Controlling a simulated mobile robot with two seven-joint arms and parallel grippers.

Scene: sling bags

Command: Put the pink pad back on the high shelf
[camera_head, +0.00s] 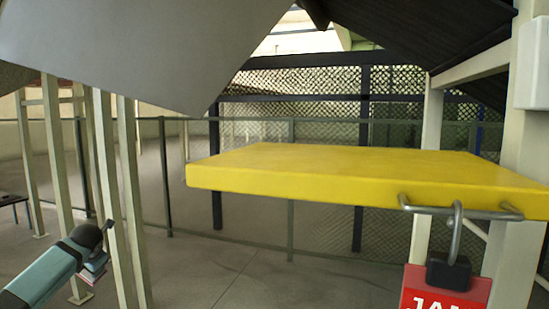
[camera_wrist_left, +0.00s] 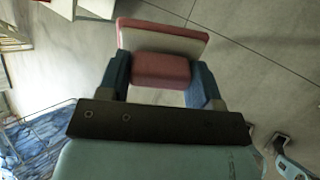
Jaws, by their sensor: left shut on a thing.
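The pink pad (camera_wrist_left: 162,70) is between the two fingers of my left gripper (camera_wrist_left: 160,82) in the left wrist view. A flat pink panel with a pale edge rises behind the gripped block. In the head view my left gripper (camera_head: 97,252) is at the lower left, shut on the pad (camera_head: 92,272), which is small and partly hidden there. A thick yellow shelf-like slab (camera_head: 340,170) spans the middle and right. Its top is bare where it shows. The gripper is left of the slab and lower in the picture. My right gripper is not in view.
Pale posts (camera_head: 128,200) stand close beside my left gripper. A metal rail (camera_head: 460,210) on the slab's front edge carries a black padlock (camera_head: 448,270) and red tag (camera_head: 440,290). A large grey panel (camera_head: 130,45) hangs at upper left. Open floor lies between.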

